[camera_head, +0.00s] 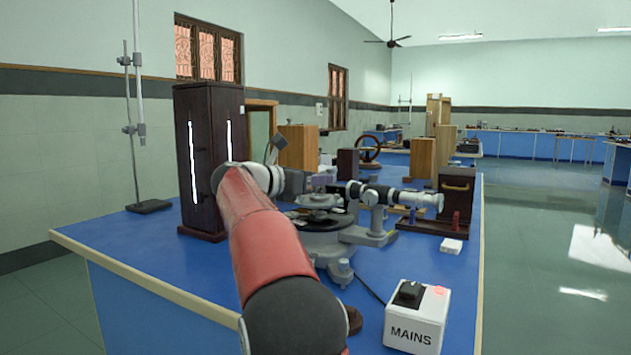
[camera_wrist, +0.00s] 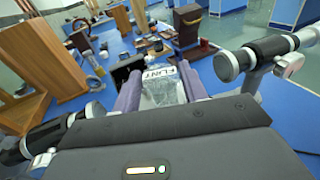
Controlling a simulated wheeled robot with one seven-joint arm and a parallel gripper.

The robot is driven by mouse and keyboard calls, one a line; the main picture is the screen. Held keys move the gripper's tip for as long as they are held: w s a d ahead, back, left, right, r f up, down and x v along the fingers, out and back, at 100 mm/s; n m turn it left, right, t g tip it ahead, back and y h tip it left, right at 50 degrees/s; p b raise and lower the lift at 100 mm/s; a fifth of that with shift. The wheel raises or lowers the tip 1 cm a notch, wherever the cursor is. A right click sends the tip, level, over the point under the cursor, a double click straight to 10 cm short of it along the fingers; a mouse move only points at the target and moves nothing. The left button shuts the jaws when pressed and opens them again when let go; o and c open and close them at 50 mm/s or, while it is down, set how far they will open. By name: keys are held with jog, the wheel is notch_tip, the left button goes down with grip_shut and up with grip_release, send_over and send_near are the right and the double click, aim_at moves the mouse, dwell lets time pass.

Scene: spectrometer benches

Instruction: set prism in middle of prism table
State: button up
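The prism (camera_wrist: 161,88) is a clear glass block with a white label reading FLINT. In the wrist view it sits between the two purple-grey fingers of my gripper (camera_wrist: 160,90), which look closed against its sides. In the head view my gripper (camera_head: 318,184) is at the spectrometer, just above the round grey prism table (camera_head: 320,201). The prism is small and hard to make out there. Whether its base touches the table is hidden; in the wrist view my gripper body covers the table.
The telescope (camera_head: 400,196) reaches right from the spectrometer base (camera_head: 326,246), close to my gripper. A dark lamp housing (camera_head: 208,160) stands left. A white MAINS box (camera_head: 416,318) is at the front right of the blue bench (camera_head: 150,250). Wooden boxes stand behind.

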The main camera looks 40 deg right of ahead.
jog(key=o, duration=0.4)
jog(key=a+r+b, duration=0.1)
jog(key=a, duration=1.1)
jog(key=shift+s, duration=0.3)
